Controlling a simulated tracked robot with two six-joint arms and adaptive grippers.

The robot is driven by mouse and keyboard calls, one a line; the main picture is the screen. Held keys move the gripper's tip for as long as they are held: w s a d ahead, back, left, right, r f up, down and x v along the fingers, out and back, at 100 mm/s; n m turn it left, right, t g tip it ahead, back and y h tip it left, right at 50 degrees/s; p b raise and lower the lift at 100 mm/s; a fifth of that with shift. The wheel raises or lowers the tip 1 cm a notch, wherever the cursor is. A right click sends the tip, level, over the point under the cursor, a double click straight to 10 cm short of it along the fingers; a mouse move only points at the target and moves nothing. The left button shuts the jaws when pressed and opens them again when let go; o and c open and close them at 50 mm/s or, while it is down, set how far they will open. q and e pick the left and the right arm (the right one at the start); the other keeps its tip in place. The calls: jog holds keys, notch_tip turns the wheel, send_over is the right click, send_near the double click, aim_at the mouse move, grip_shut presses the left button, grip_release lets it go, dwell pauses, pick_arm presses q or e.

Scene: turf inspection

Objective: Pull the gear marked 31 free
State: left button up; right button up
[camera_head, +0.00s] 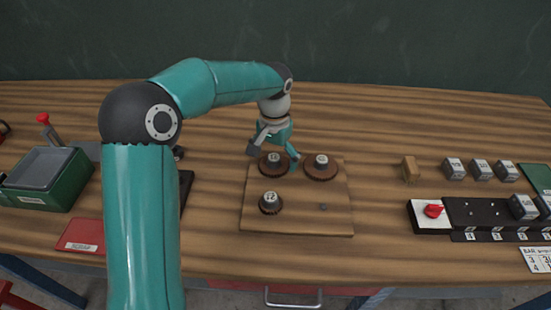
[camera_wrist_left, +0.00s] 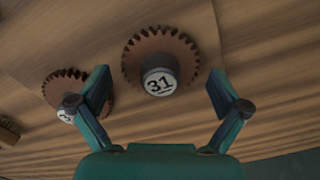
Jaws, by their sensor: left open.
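The gear marked 31 (camera_head: 274,161) is a brown toothed wheel with a dark hub and white numbered cap. It sits at the back left of a wooden board (camera_head: 308,218). In the left wrist view the gear marked 31 (camera_wrist_left: 145,50) lies between the spread fingers, its number readable. My left gripper (camera_head: 274,155) is open and empty, just above this gear, one finger to each side. It also shows in the left wrist view (camera_wrist_left: 146,92). No finger clearly touches the gear. My right gripper is out of view.
A second gear (camera_head: 321,167) is close on the right, near one finger; a smaller gear (camera_head: 270,203) sits in front. A green bin (camera_head: 48,178) stands left.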

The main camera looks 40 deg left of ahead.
pick_arm(q)
jog(key=c, duration=1.2)
jog(key=o, duration=0.5)
jog(key=c, duration=0.5)
jog(key=shift+r, duration=0.1)
jog(key=shift+r, duration=0.1)
jog(key=shift+r+p, duration=0.9)
jog(key=shift+r, duration=0.15)
